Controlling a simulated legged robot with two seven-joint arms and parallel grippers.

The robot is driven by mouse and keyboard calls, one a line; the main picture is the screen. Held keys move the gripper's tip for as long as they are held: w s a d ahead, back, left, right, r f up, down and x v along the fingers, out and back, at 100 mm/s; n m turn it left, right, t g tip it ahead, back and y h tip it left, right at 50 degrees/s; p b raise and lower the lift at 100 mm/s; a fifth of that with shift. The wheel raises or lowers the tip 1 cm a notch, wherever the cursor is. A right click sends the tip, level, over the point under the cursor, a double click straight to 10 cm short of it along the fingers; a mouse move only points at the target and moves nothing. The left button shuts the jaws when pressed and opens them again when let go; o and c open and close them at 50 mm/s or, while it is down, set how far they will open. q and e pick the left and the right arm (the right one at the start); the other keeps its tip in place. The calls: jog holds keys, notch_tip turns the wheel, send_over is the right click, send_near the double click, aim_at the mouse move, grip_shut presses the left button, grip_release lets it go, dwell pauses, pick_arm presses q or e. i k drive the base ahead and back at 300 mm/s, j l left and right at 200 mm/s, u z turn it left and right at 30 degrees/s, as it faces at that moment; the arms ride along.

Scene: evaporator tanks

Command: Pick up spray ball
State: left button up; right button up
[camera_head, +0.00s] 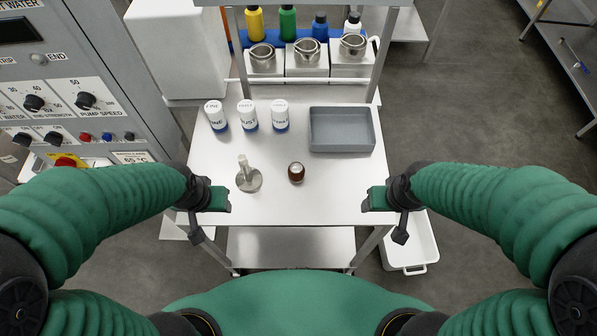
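A silver metal piece with an upright stem on a round, wider base (248,181) stands on the white table; it looks like the spray ball. A small round dark brown object (296,173) sits to its right, apart from it. My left gripper (217,200) is at the table's left front edge, left of and a little nearer than the metal piece, not touching it. My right gripper (375,202) is at the right front edge, apart from both objects. Whether the fingers of either are open is too small to tell; nothing shows held in them.
Three white, blue-based canisters (248,116) and a grey tray (342,130) stand at the table's back. Behind them a rack holds metal pitchers (307,52) and coloured bottles. A control panel (65,95) is at left. The table's front middle (275,208) is clear.

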aim_at(296, 170)
jog(key=z, duration=1.25)
jog(key=k+j+z, duration=0.15)
jog(key=j+z, duration=0.25)
jog(key=k+j+z, duration=0.2)
jog(key=z, duration=0.2)
jog(key=k+j+z, duration=0.55)
jog(key=z, duration=0.25)
jog(key=k+j, duration=0.1)
jog(key=k, duration=0.2)
